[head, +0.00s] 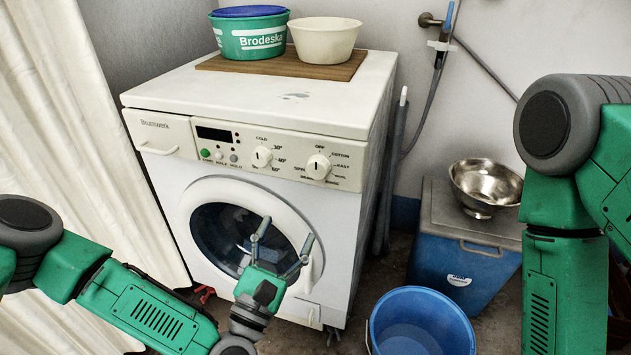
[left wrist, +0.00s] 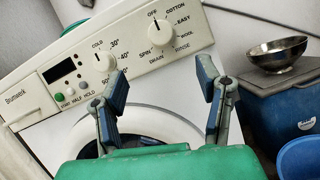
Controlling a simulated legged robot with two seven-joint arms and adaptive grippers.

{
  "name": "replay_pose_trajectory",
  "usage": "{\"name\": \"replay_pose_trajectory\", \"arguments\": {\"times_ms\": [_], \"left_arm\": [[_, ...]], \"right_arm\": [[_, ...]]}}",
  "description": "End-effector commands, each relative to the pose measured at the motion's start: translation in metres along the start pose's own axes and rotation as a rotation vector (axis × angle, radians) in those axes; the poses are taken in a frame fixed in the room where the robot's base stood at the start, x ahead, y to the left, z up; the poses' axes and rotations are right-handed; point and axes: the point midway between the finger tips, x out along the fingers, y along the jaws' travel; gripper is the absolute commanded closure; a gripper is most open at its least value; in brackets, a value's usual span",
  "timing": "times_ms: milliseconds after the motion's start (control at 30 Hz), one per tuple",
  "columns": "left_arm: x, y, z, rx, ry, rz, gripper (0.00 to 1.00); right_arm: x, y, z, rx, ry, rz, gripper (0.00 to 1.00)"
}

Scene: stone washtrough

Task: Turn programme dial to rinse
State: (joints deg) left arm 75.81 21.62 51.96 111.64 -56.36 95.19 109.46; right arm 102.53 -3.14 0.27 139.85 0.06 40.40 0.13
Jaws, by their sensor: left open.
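The programme dial (head: 318,166) is a round white knob at the right of the white washing machine's (head: 330,230) control panel. In the left wrist view the dial (left wrist: 159,35) has a dark mark that appears to point up towards OFF. RINSE is printed at its lower right. My left gripper (head: 284,234) is open and empty in front of the round door, below the dial and apart from it. In the left wrist view its two fingers (left wrist: 163,75) point up towards the panel, with the dial beyond the gap. My right gripper is out of view.
A temperature dial (head: 261,157) and small buttons sit left of the programme dial. A blue bucket (head: 421,315) and a blue cool box (head: 455,270) with a metal bowl (head: 486,184) stand at right. A curtain (head: 85,150) hangs at left. Tubs stand on the machine.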

Motion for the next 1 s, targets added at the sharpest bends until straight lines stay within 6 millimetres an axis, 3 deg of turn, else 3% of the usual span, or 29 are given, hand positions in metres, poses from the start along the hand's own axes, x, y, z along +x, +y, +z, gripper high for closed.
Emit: {"name": "replay_pose_trajectory", "arguments": {"times_ms": [600,800,1000], "left_arm": [[0.114,-0.001,-0.001,0.003,0.000,-0.004,0.41],[0.129,-0.001,0.000,0.002,0.002,-0.005,0.41],[0.131,-0.001,0.000,0.001,0.003,-0.005,0.41]], "right_arm": [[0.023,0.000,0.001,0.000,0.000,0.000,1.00],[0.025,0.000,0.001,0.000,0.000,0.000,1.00],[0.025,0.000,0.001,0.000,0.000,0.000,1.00]]}}
